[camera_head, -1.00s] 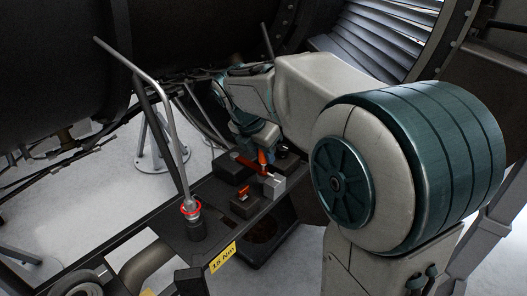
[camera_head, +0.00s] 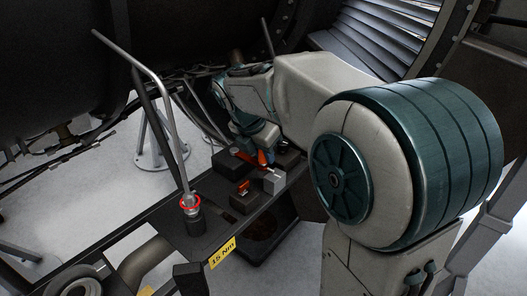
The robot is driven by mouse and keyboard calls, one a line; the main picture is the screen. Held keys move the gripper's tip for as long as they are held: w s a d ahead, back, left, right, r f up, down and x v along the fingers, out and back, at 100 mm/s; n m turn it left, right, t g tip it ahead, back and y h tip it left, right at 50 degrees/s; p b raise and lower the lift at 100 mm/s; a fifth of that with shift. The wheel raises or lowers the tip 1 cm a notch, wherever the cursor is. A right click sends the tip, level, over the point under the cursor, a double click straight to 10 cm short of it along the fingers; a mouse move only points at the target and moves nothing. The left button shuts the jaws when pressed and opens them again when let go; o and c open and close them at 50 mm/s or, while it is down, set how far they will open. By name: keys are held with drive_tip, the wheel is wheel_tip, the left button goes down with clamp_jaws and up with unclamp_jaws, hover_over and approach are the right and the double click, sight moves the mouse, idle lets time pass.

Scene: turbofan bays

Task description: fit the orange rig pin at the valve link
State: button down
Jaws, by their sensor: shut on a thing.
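My gripper (camera_head: 260,151) is at the far end of the cart top, pointing down, with its fingers mostly hidden by the wrist and small in view. It is shut on the orange rig pin (camera_head: 262,157), whose orange part shows just below the wrist. The pin is low over the cart top, behind a small light-grey block (camera_head: 274,181). I cannot tell whether its tip touches anything. I cannot make out the valve link for certain.
The dark cart top (camera_head: 222,225) bears a dark block (camera_head: 244,201) with an orange piece and another black block (camera_head: 227,163). A long grey-handled tool with a red ring (camera_head: 190,203) stands upright at its left. The dark engine casing (camera_head: 60,60) fills the upper left.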

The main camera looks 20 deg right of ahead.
drive_tip(key=shift+f, duration=0.2)
drive_tip(key=c, duration=1.2)
unclamp_jaws()
drive_tip(key=v, duration=1.3)
drive_tip(key=shift+a+r+b, duration=0.1)
drive_tip(key=shift+r+b, duration=0.25)
drive_tip(key=shift+r, duration=0.05)
